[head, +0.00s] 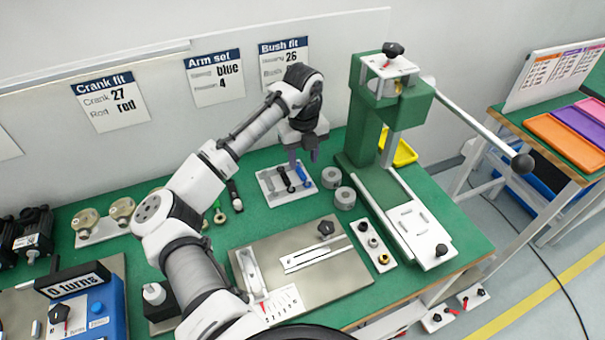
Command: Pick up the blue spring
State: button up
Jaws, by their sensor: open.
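The blue spring (303,175) is a thin blue piece lying slanted on the right part of a small light plate (271,195) on the green bench. A dark spring (286,179) lies to its left, and a grey one (269,184) seems to lie further left. My gripper (303,157) points down above the back of the plate, near the upper end of the blue spring. Its fingers are apart with nothing seen between them. I cannot tell the exact height of the fingertips above the plate.
Two grey cylinders (338,187) stand right of the plate, before a tall green press (375,150) with a long lever. A metal plate with a black knob (325,228) lies in front. A wall card reads "Arm set", blue, 4 (214,77).

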aim_at(303, 174)
jog(key=shift+w+a+f+p, duration=0.15)
jog(key=shift+f+p, duration=0.35)
jog(key=shift+f, duration=0.95)
jog(key=shift+w+d+f+p, duration=0.15)
jog(key=shift+f+p, duration=0.35)
jog(key=shift+f, duration=0.9)
jog(key=shift+a, duration=0.1)
jog(key=shift+c, duration=0.2)
grip_shut()
